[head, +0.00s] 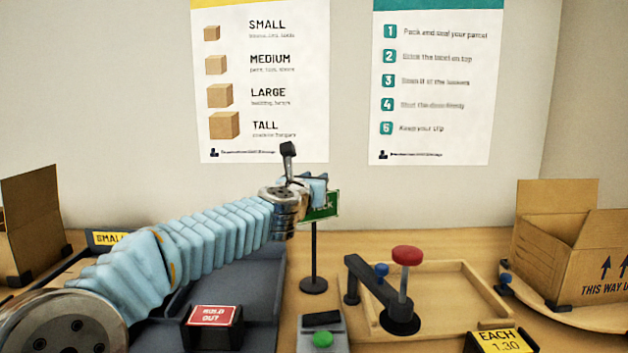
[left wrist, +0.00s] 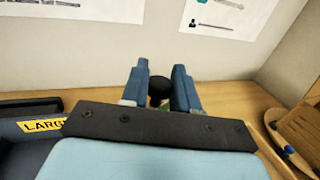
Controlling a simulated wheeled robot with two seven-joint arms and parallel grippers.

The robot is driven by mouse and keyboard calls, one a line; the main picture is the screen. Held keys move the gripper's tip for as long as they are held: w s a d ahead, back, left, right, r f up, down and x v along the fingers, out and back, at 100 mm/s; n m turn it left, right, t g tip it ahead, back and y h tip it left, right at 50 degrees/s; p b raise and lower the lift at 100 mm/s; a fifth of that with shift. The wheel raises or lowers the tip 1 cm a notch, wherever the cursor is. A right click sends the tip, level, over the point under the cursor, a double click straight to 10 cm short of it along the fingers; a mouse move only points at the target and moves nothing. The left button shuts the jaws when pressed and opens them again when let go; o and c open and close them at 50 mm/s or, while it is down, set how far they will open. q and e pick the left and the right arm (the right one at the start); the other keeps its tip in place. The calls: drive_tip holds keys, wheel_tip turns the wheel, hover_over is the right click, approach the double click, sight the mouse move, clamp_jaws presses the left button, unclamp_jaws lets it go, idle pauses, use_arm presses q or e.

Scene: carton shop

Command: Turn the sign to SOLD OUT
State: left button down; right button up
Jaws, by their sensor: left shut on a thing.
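A green sign (head: 322,208) with white lettering, of which only the end "CK" is legible, stands on a thin black post with a round base. My left gripper (head: 318,188) is at the top of the sign and shut on it, hiding its upper left part. In the left wrist view the blue fingers of my left gripper (left wrist: 160,85) are either side of a dark round shape, with a little green low between them. The sign's other face is hidden. My right gripper is not in view.
A red "SOLD OUT" card (head: 213,316) stands in a dark holder at the front. A device with a green button (head: 322,339), a red-knobbed lever (head: 407,256) on a wooden tray (head: 470,280) and an open carton (head: 575,245) are to the right. Posters hang behind.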

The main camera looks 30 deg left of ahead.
use_arm(q)
drive_tip(key=shift+d+r+y, duration=0.1)
drive_tip(key=shift+r+y, duration=0.2)
drive_tip(key=shift+r, duration=0.05)
drive_tip(key=shift+d+n+g+y, duration=0.15)
drive_tip(key=shift+n+g+y, duration=0.35)
drive_tip(key=shift+n+y, duration=0.6)
drive_tip(key=n+g+y, duration=0.2)
drive_tip(key=y, duration=0.1)
drive_tip(key=n+g+y, duration=0.2)
drive_tip(key=y, duration=0.1)
drive_tip(key=shift+f+b, duration=0.2)
drive_tip(key=shift+b, duration=0.2)
drive_tip(key=n+g+y, duration=0.2)
drive_tip(key=n+g, duration=0.1)
drive_tip(key=shift+r+g+y, duration=0.1)
drive_tip(key=shift+g+y, duration=0.2)
drive_tip(key=n+g+y+p, duration=0.1)
drive_tip(key=n+g, duration=0.1)
drive_tip(key=g, duration=0.1)
drive_tip(key=n+g+y+p, duration=0.1)
drive_tip(key=n+g, duration=0.2)
drive_tip(key=g, duration=0.1)
drive_tip(key=shift+a+g, duration=0.2)
drive_tip(key=shift+g, duration=0.1)
drive_tip(key=shift+n+g, duration=0.4)
drive_tip(key=c, duration=1)
unclamp_jaws()
drive_tip(key=shift+o, duration=0.2)
